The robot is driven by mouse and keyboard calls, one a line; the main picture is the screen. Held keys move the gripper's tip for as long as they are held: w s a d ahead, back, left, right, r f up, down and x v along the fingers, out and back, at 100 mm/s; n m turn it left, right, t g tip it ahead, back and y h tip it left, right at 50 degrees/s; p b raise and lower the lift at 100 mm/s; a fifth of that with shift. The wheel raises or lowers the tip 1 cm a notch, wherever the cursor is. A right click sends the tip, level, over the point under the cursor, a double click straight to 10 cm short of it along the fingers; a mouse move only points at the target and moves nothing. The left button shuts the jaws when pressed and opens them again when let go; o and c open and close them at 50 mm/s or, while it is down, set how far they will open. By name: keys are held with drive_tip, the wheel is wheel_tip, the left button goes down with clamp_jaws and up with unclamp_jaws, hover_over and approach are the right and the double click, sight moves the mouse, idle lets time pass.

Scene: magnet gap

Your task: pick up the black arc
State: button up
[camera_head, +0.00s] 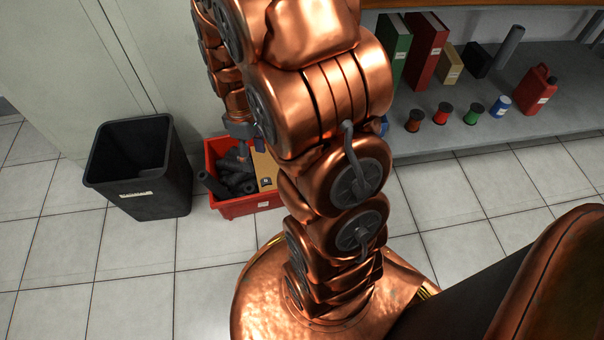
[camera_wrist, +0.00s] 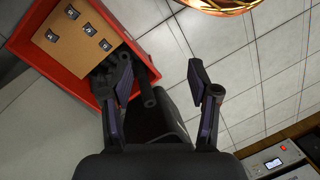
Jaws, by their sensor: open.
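Several dark pieces (camera_head: 236,180) lie in a heap in a red crate (camera_head: 243,208). In the head view my arm hides part of the crate.
A black bin (camera_head: 170,200) stands on the floor left of the crate. A tan board (camera_wrist: 75,40) with several small labelled squares covers part of the crate. A grey shelf (camera_head: 480,150) holds spools, a red can (camera_head: 535,90) and binders. Tiled floor is clear in front.

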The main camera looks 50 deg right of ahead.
drive_tip(key=w+d+f+n, duration=0.1)
drive_tip(key=d+f+n, duration=0.1)
drive_tip(key=d+f, duration=0.5)
drive_tip(key=w+d+f+n+t, duration=0.1)
drive_tip(key=w+d+f+n, duration=0.1)
drive_tip(key=d+f, duration=0.5)
drive_tip(key=w+d+f+n+t, duration=0.1)
drive_tip(key=d+f, duration=0.6)
drive_tip(key=f, duration=0.8)
drive_tip(key=shift+w+d+f+n+h, duration=0.2)
drive_tip(key=shift+w+n, duration=0.1)
drive_tip(key=shift+n, duration=0.2)
drive_tip(key=shift+w+d+f+n+h, duration=0.15)
drive_tip(key=shift+w+f+n+h, duration=0.1)
drive_tip(key=shift+n, duration=0.25)
drive_tip(key=shift+s+d+f, duration=0.1)
drive_tip(key=shift+d+f, duration=0.05)
drive_tip(key=shift+f, duration=1.2)
drive_tip(key=f+b, duration=0.1)
drive_tip(key=f, duration=0.1)
drive_tip(key=w+f+b, duration=0.1)
drive_tip(key=f+b, duration=0.1)
drive_tip(key=shift+f, duration=0.8)
